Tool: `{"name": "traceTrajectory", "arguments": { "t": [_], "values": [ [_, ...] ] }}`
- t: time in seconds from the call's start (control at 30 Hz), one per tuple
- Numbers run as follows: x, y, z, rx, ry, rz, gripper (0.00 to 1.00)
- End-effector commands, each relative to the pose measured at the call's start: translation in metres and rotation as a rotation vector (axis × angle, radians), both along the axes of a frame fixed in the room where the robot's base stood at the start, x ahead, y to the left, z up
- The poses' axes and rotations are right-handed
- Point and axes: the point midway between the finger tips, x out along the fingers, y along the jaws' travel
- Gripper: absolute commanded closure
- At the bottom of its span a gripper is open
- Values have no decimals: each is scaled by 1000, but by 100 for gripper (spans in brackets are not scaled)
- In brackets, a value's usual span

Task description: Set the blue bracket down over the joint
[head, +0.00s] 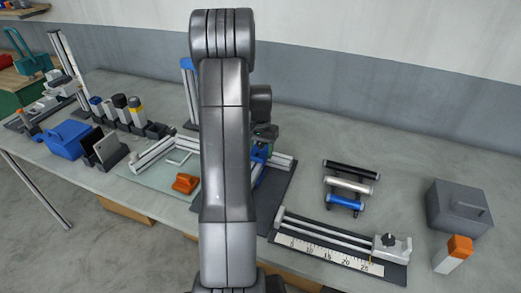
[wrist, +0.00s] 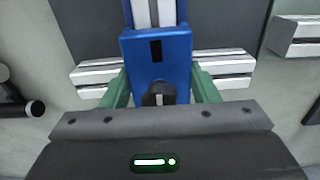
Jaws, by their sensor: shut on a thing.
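The blue bracket (wrist: 158,55) is held between the green fingers of my gripper (wrist: 160,88) in the wrist view. It has a dark slot, and a black knob stands at its near end. Silver rail pieces show at its left (wrist: 95,74), at its right (wrist: 225,66) and beyond its far end (wrist: 154,12). The joint is hidden under the bracket. Whether the bracket touches the rails or hovers just above, I cannot tell. In the head view, part of the blue bracket (head: 259,152) shows beside my arm, which hides most of my gripper.
The rails lie on a dark mat (head: 270,205). Left of it are a glass plate with a frame and an orange block (head: 186,183). To the right are a ruler rail (head: 330,255), three small rods (head: 348,185) and a grey box (head: 459,208). Bare bench lies between them.

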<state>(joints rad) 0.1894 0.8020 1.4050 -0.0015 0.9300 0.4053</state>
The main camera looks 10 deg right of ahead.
Motion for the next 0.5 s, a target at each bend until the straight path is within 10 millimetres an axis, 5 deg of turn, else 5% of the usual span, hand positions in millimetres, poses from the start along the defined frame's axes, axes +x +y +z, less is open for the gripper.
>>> {"name": "traceTrajectory", "arguments": {
  "t": [0.5],
  "values": [
    [-4,2,-17,7,14,-2,77]
  ]
}}
